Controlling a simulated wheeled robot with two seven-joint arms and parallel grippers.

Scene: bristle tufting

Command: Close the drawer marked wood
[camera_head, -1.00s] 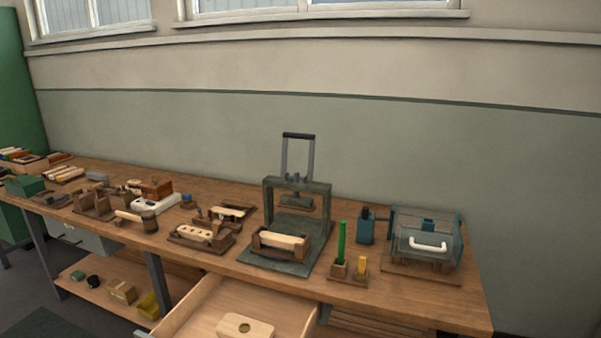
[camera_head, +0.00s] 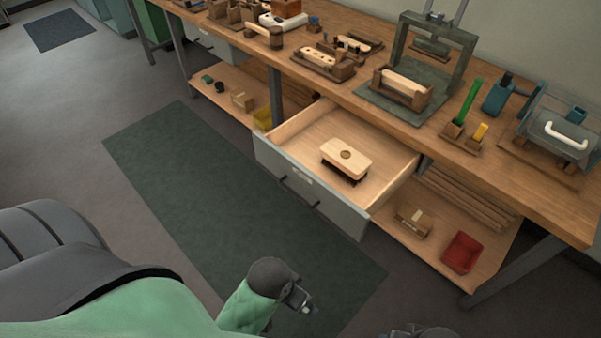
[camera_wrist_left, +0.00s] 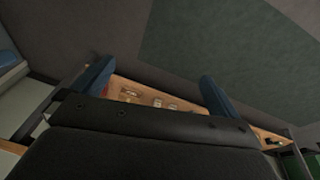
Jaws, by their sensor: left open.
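A drawer (camera_head: 350,217) under the bench stands pulled out in the head view. Its grey front has a dark bar handle (camera_head: 300,190) and a small pale label, too small to read. A pale wooden brush block (camera_head: 346,157) with dark bristles underneath lies inside. My left gripper (camera_head: 304,302) is low in front of the drawer, apart from it and over the floor. In the left wrist view its two blue fingers (camera_wrist_left: 155,80) are spread, with nothing seen between them. A dark part of my right arm just shows at the bottom edge; its jaws cannot be made out.
The bench top (camera_head: 390,120) carries a press, wooden fixtures and a clear-lidded box. A second grey drawer (camera_head: 212,42) is farther left. The floor mat (camera_head: 215,200) before the drawer is clear.

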